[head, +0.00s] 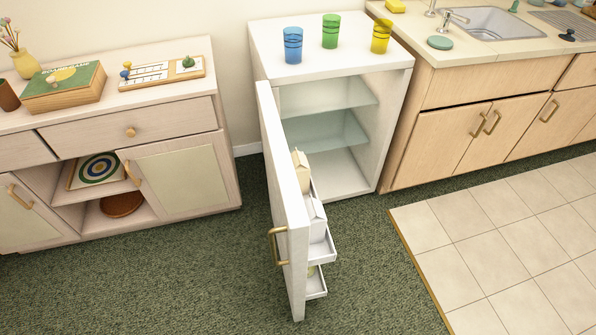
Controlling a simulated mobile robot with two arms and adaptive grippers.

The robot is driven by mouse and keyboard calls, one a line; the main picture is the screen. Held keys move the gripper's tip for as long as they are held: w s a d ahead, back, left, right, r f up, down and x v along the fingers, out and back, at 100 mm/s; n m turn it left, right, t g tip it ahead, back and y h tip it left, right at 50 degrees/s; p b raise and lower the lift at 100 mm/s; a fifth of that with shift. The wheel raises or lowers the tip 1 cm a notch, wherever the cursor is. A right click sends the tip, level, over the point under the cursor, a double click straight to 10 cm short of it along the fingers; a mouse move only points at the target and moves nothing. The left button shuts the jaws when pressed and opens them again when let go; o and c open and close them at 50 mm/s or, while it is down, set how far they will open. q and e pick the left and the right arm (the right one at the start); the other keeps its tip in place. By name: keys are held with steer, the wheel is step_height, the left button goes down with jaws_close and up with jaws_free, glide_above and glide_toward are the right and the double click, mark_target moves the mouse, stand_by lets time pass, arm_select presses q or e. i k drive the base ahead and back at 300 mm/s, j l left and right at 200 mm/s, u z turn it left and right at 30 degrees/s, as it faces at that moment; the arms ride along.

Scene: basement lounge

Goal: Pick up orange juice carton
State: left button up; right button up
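A small white fridge (392,115) stands with its door (282,205) swung wide open toward me. Two gable-top cartons stand in the upper door bin (322,247): a cream or tan carton (301,170) farther back and a white carton (316,217) nearer. The door edge hides part of both. No label can be read, so I cannot tell which one is orange juice. A small pale item, mostly hidden, sits in the lower door bin (317,287). The inner shelves (328,130) look empty. Neither of my grippers is in view.
Blue (292,45), green (331,31) and yellow (381,37) cups stand on the fridge top. A sideboard (180,180) is at left, a sink counter (470,120) at right. Green carpet (370,280) in front is clear, with tiles (510,250) at right.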

mark_target(302, 169)
steer(key=i+l, duration=0.2)
steer(key=l, duration=0.15)
steer(key=i+l+u, duration=0.2)
steer(key=l, duration=0.15)
steer(key=i+l+u, duration=0.2)
steer(key=l, duration=0.2)
steer(key=l+u, duration=0.45)
steer(key=l, duration=0.35)
steer(key=i, duration=0.05)
